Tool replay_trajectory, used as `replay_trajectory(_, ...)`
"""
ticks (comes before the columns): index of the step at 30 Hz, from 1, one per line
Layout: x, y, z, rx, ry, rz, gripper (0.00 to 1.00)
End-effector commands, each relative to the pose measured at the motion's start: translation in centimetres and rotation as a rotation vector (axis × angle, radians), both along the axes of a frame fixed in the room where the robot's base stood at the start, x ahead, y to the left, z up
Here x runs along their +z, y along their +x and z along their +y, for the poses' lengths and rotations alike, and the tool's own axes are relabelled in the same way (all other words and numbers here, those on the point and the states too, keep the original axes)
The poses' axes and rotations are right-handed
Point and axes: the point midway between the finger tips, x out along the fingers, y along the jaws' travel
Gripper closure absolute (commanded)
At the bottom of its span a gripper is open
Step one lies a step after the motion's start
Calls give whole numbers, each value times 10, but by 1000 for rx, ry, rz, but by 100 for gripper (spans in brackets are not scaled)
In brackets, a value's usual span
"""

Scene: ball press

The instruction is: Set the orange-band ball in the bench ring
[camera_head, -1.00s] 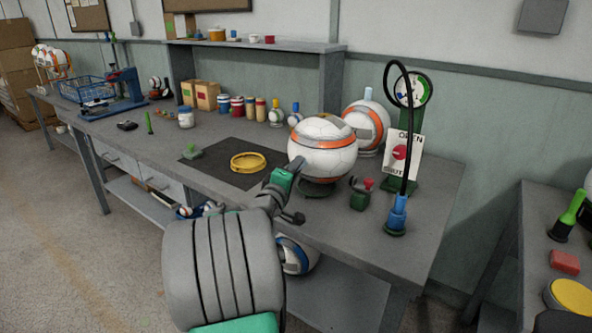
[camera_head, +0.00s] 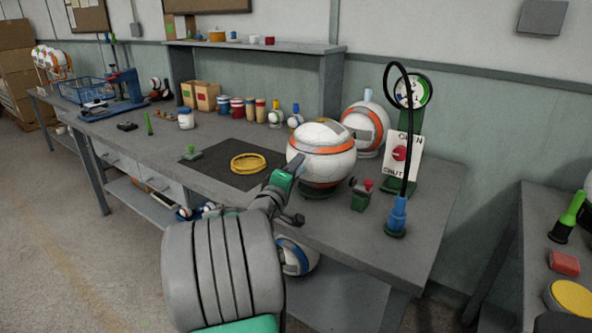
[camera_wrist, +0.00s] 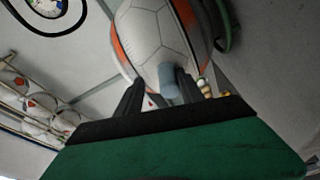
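My gripper (camera_head: 299,190) is at the front left of this ball, fingers apart. In the wrist view a panelled ball with orange at its edges (camera_wrist: 150,35) is beyond my spread gripper fingers (camera_wrist: 160,90), with a blue-grey plug between them. I cannot tell whether a finger touches the ball.
A second orange-banded ball (camera_head: 366,128) stands close behind. A small green and red object (camera_head: 362,195), a hose fitting (camera_head: 397,215) and a gauge stand (camera_head: 410,120) are to the right. A blue-banded ball (camera_head: 294,257) is below the bench. The dark mat (camera_head: 215,170) is mostly clear.

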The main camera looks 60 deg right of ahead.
Motion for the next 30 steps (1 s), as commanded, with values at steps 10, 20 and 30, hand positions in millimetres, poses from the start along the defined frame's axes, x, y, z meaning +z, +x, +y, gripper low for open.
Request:
replay_trajectory(10,-7,-3,88,8,1,1,55)
replay_trajectory(20,-11,-4,120,7,17,-15,55)
replay_trajectory(30,-156,116,333,263,995,-313,55)
